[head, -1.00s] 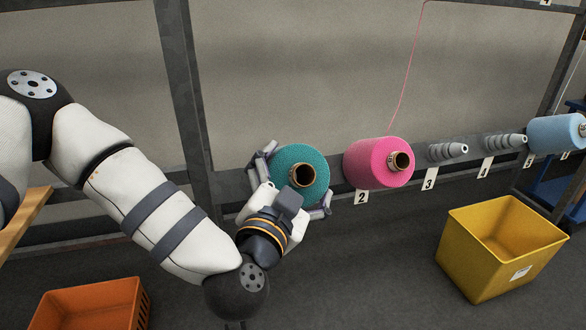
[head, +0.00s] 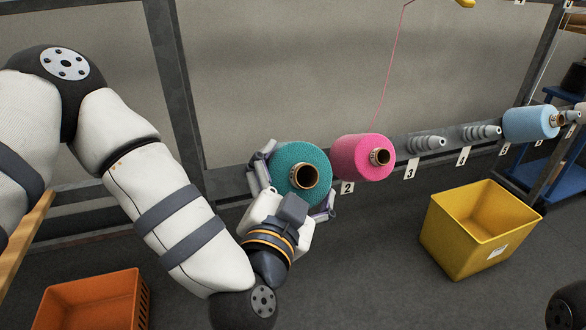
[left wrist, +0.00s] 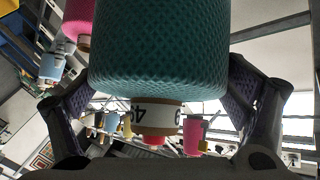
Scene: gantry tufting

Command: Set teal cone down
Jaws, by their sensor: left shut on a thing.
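The teal cone (head: 290,165) is at the left end of the grey rail in the head view, beside the pink cone. My left gripper (head: 296,180) is shut on the teal cone, with one finger on each side of it. In the left wrist view the teal cone (left wrist: 160,50) fills the upper middle between the fingers, and its core with a printed label (left wrist: 157,115) points toward the camera. Whether a peg stands behind the teal cone is hidden. My right gripper is not in view.
The pink cone (head: 357,158) sits on the rail above label 2, with a pink thread rising from it. Bare grey pegs (head: 426,143) follow at 3 and 4, then a light blue cone (head: 530,123). A yellow bin (head: 455,240) and an orange crate (head: 95,303) stand on the floor.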

